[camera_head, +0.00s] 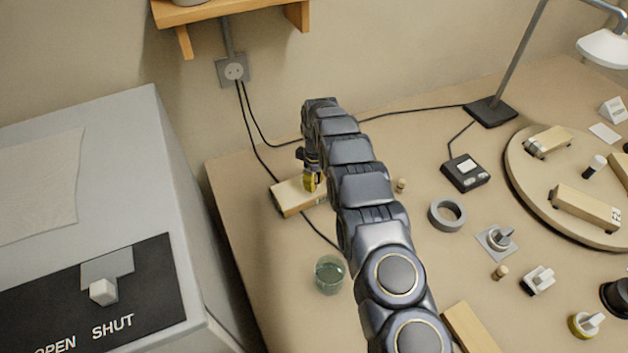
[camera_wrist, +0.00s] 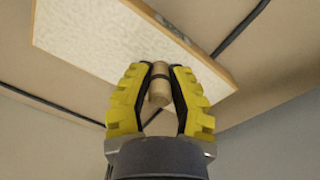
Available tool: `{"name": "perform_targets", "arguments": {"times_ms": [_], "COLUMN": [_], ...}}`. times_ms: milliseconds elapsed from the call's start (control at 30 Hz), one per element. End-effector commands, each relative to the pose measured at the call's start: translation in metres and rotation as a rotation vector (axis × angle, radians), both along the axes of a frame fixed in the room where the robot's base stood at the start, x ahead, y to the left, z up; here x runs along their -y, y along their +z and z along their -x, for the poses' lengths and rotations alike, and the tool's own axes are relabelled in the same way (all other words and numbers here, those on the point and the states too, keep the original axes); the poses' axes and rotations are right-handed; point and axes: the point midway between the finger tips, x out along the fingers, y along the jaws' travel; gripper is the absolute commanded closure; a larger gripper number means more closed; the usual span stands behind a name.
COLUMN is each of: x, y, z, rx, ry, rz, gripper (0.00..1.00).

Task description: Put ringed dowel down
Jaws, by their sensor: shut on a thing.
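My gripper (camera_wrist: 159,85) has yellow, ridged fingers, shut on the ringed dowel (camera_wrist: 159,92), a short tan cylinder with a dark ring near one end. In the wrist view the dowel lies between the two fingertips, in front of a pale-topped wooden block (camera_wrist: 110,40). In the head view my gripper (camera_head: 311,182) is over or beside that block (camera_head: 290,198), near the left end of the bench. The dowel is hidden there. I cannot tell whether the dowel touches the block.
A black cable (camera_head: 318,233) runs by the block. A glass (camera_head: 329,274) stands nearer, and a grey tape ring (camera_head: 447,215) lies to the right. A small tan dowel (camera_head: 401,185) stands just right of my arm. A grey cabinet (camera_head: 165,200) is at left.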

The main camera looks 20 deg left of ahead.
Motion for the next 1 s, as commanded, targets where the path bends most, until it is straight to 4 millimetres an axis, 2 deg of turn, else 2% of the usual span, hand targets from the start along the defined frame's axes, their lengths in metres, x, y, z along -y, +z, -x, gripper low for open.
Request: {"name": "perform_targets", "arguments": {"times_ms": [233,267,300,733,867,1000], "x": [0.0,0.0,0.0,0.0,0.0,0.0], "y": [-0.003,-0.002,-0.002,0.002,0.014,0.039], "z": [0.0,0.0,0.0,0.0,-0.001,-0.001], "rx": [0.0,0.0,0.0,0.0,0.001,0.004], "ry": [-0.001,-0.001,-0.001,0.0,-0.001,0.0], "rz": [0.0,0.0,0.0,-0.001,-0.002,-0.002], "gripper": [0.96,0.74,0.58,0.58,0.58,0.58]}}
